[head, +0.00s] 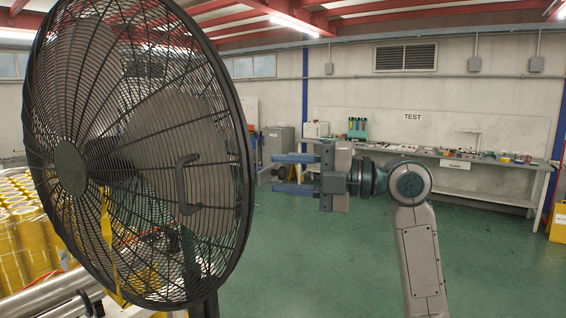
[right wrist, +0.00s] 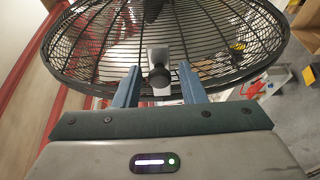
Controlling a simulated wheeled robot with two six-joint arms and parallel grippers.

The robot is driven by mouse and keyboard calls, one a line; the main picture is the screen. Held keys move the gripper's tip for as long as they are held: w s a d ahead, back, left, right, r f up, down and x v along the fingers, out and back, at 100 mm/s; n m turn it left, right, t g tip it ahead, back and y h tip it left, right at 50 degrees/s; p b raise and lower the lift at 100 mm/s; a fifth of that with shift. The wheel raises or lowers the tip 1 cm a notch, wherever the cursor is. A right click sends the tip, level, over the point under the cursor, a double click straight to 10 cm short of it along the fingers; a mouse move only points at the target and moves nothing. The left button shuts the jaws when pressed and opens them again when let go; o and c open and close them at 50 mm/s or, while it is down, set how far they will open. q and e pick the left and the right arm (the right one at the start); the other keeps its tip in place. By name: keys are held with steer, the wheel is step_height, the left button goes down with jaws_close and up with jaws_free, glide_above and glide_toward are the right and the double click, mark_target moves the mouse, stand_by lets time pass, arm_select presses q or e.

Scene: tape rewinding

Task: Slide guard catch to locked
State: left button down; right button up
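The fan guard (head: 60,120) is a large round black wire cage at the left of the head view; its rim also shows in the right wrist view (right wrist: 90,84). A black knob (right wrist: 159,77) on a pale upright plate (right wrist: 157,54) at the guard's rim looks like the guard catch. In the head view the knob (head: 279,172) is small and dark, just right of the guard. My right gripper (head: 277,173) is open, its two blue fingers on either side of the knob. Gaps show between knob and fingers in the right wrist view. My left gripper is not in view.
A dark curved handle (head: 182,184) stands on the guard's face. Yellow tape rolls (head: 25,225) and a metal roller (head: 45,296) are at the lower left. A grey workbench (head: 450,160) runs along the back wall. The green floor at the middle and right is clear.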

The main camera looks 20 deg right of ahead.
mark_target(262, 179)
steer(key=shift+w+a, duration=0.2)
steer(key=shift+a, duration=0.25)
jaws_close()
steer(key=shift+s+a+b, duration=0.4)
steer(key=shift+s+a, duration=0.65)
steer(key=shift+s, duration=0.25)
steer(key=shift+w+d+f, duration=0.1)
steer(key=shift+c, duration=0.7)
jaws_free()
steer(key=shift+o, duration=0.7)
steer(key=shift+a, duration=0.2)
